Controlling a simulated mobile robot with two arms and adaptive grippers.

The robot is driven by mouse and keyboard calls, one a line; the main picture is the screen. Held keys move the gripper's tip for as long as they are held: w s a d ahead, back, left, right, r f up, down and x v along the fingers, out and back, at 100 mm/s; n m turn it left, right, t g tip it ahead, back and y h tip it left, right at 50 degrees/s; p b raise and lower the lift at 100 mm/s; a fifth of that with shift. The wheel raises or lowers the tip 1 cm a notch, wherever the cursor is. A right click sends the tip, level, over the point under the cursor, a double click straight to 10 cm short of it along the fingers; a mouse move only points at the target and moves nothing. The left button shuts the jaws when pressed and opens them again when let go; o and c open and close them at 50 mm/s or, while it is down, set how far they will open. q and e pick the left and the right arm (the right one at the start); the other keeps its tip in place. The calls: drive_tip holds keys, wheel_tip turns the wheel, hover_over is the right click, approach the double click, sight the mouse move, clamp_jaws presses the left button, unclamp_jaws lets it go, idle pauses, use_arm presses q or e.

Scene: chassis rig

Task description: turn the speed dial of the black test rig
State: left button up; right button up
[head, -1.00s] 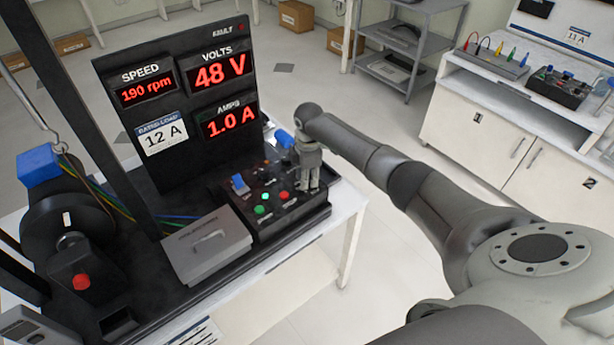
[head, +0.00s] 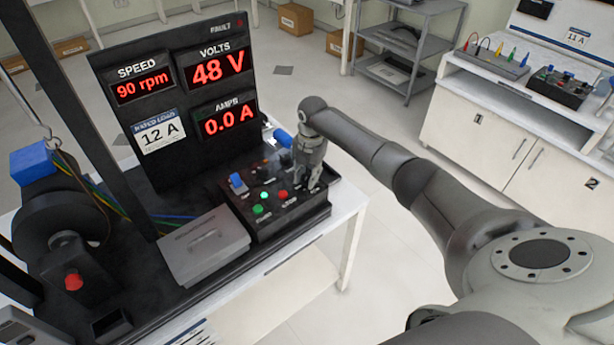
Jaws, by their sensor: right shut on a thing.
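The black test rig (head: 125,110) stands on a white table. Its display panel reads SPEED 90 rpm (head: 143,86), VOLTS 48 V (head: 220,69) and AMPS 0.0 A (head: 229,121). A label (head: 160,133) reads 12 A. The control box (head: 290,221) at the front right carries a blue switch (head: 237,182), green buttons (head: 259,209) and a red button (head: 283,195). My right gripper (head: 313,187) points down at the right end of the control box, shut on the speed dial, which its fingers hide. My left gripper is not in view.
A grey lidded box (head: 203,251) sits left of the control box. A black wheel (head: 62,217) with a blue block (head: 34,170) and a red knob (head: 73,282) are at the left. A tall black post (head: 108,100) rises beside the panel. Open floor lies behind the table.

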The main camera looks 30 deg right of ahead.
drive_tip(key=shift+n, duration=0.3)
idle(0.4)
drive_tip(key=o, duration=1.1)
drive_tip(key=shift+c, duration=0.2)
wheel_tip(320, 180, up, 12)
drive_tip(key=shift+s+d, duration=0.2)
drive_tip(key=shift+s, duration=0.15)
